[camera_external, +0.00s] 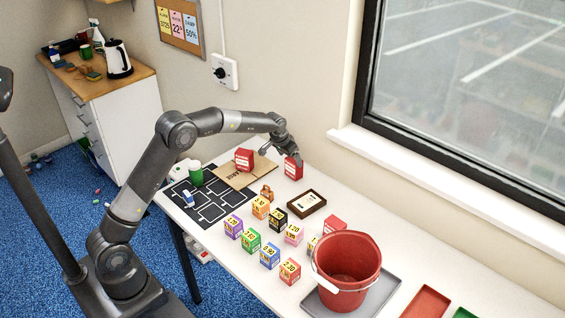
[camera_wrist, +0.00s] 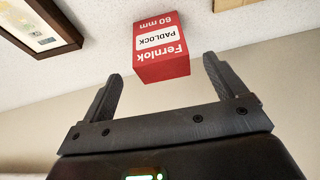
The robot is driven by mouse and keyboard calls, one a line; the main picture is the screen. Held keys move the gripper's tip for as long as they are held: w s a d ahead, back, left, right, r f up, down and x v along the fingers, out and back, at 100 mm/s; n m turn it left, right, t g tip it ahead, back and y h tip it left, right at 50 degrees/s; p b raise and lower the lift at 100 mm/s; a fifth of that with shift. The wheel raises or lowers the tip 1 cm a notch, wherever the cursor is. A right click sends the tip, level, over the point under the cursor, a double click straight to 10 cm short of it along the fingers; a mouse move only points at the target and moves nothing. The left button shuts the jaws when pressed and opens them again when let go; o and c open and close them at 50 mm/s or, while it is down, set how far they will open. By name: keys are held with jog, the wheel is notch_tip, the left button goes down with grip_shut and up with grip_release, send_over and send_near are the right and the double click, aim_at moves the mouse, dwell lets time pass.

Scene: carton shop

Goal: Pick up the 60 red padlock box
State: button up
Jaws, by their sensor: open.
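A red Fernlok padlock box (camera_external: 293,168) stands on the white table near the wall. A second red box (camera_external: 244,160) stands by the flattened cardboard, and a third red box (camera_external: 335,225) is partly hidden behind the bucket. Their sizes are unreadable.
A red bucket (camera_external: 347,262) stands on a grey tray (camera_external: 389,294). Several small coloured price boxes, such as a green one (camera_external: 251,239), fill the table's middle. A framed picture (camera_external: 307,204) lies near the red box. Cardboard (camera_external: 232,178) and a black mat (camera_external: 207,207) lie left. The wall is close behind.

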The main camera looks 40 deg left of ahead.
aim_at(293, 160)
jog(key=shift+w+x, duration=0.15)
jog(key=shift+x, duration=1.45)
jog(key=shift+w+x, duration=0.15)
jog(key=shift+x, duration=1.4)
jog(key=shift+r, duration=0.1)
jog(key=shift+c, duration=0.2)
jog(key=c, duration=1.2)
jog(key=shift+r, duration=0.1)
